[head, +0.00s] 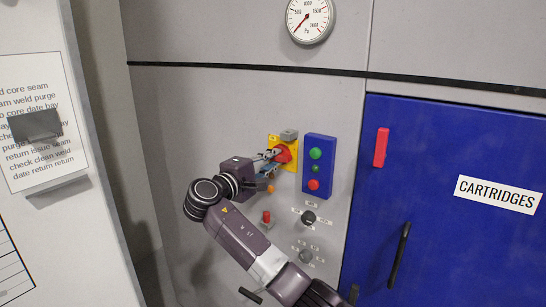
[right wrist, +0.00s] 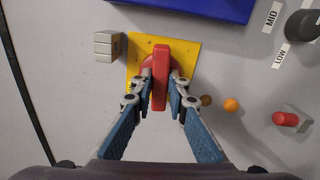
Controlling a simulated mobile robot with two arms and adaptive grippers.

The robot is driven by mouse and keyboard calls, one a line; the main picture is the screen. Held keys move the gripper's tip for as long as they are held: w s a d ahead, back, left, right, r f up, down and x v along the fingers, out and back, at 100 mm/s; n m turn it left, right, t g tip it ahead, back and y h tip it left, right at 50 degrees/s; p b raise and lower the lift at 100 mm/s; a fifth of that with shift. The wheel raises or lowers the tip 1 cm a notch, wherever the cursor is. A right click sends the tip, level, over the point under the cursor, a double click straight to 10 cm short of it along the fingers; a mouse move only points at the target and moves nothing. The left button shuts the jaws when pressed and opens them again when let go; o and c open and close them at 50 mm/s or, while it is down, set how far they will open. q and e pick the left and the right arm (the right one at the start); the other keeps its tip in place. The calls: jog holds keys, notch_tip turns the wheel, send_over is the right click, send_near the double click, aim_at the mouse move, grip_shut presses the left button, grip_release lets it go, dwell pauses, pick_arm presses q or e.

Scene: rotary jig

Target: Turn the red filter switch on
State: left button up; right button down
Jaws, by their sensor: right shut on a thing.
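The red switch (head: 284,153) is a rotary handle on a square yellow plate (head: 272,141) fixed to the grey panel. In the right wrist view its red bar (right wrist: 160,72) stands upright in the picture on a round red base, over the yellow plate (right wrist: 190,52). My right gripper (head: 275,159) reaches in from below left. In the right wrist view its fingertips (right wrist: 160,82) are shut on the red bar, one on each side. My left gripper is in neither view.
A grey block (right wrist: 108,46) sits beside the yellow plate. A blue button box (head: 319,166) is close to its right. A blue cabinet door (head: 450,150) stands right.

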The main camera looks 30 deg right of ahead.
jog(key=n+p, duration=0.8)
jog(key=shift+r, duration=0.1)
jog(key=n+p, duration=0.1)
jog(key=n, duration=0.1)
jog(key=shift+n, duration=0.4)
jog(key=n, duration=0.5)
jog(key=shift+f+n, duration=0.25)
jog(key=shift+n, duration=0.45)
jog(key=c, duration=2)
grip_release()
jog(key=shift+o, duration=0.6)
jog(key=shift+r, duration=0.1)
